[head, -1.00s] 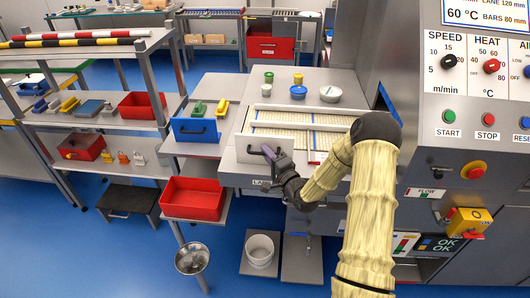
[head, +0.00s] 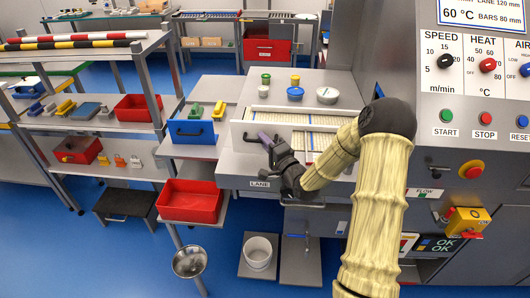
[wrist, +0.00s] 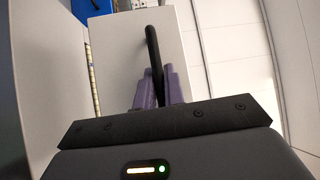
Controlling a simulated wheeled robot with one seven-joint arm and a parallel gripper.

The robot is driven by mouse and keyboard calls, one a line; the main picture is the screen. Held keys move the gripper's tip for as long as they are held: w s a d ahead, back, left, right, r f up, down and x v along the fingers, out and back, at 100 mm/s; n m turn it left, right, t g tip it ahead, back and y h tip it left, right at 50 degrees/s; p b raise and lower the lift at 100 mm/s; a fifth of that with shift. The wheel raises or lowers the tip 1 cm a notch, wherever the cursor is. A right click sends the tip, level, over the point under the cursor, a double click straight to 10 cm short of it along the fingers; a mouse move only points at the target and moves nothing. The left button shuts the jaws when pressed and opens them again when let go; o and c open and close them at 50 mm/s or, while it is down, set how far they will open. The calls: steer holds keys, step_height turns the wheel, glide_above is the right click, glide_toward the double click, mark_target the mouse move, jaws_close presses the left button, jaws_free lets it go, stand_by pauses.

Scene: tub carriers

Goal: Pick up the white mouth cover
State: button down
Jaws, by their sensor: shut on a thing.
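The white mouth cover (head: 247,131) is a flat white panel with a black bar handle. It is upright in front of the belt lane (head: 330,122), above the grey front ledge. My gripper (head: 266,139) is at its handle. In the wrist view, the purple fingers of my gripper (wrist: 160,86) are on either side of the black handle and shut on it. The cover's white face (wrist: 115,62) shows behind them. The cover's lower edge is partly hidden by my gripper in the head view.
Blue tub (head: 295,94), white tub (head: 327,96) and green tub (head: 263,91) stand behind the lane. The control panel (head: 480,90) is close on the right.

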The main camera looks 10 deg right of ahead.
step_height(320, 180, up, 4)
steer(key=shift+r, duration=0.2)
stand_by(0.6)
